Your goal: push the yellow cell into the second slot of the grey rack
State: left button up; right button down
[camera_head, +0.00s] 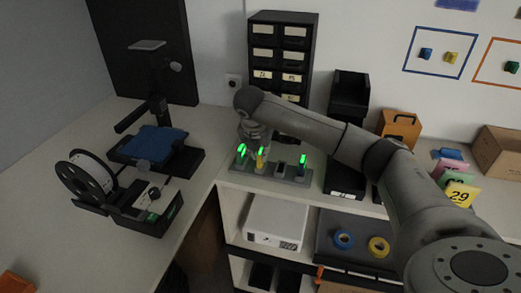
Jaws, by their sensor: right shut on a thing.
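The grey rack (270,174) sits on the white counter in the middle of the view. The yellow cell (260,163) stands upright at the rack's second position from the left, with a green glow at its top. I cannot tell how deep it sits. My right gripper (260,147) reaches down over the rack and is shut on the yellow cell; its fingers are small and dark here. Another green light shows at the left end. My left gripper is not in view.
A black drawer cabinet (281,50) stands behind the rack. A black device with a reel (90,178) and a stand with a blue pad (155,143) occupy the left table. Black bins (350,93) and an orange box (398,127) stand to the right.

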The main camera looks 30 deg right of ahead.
jog(key=c, duration=1.4)
grip_release()
jog(key=shift+o, duration=0.2)
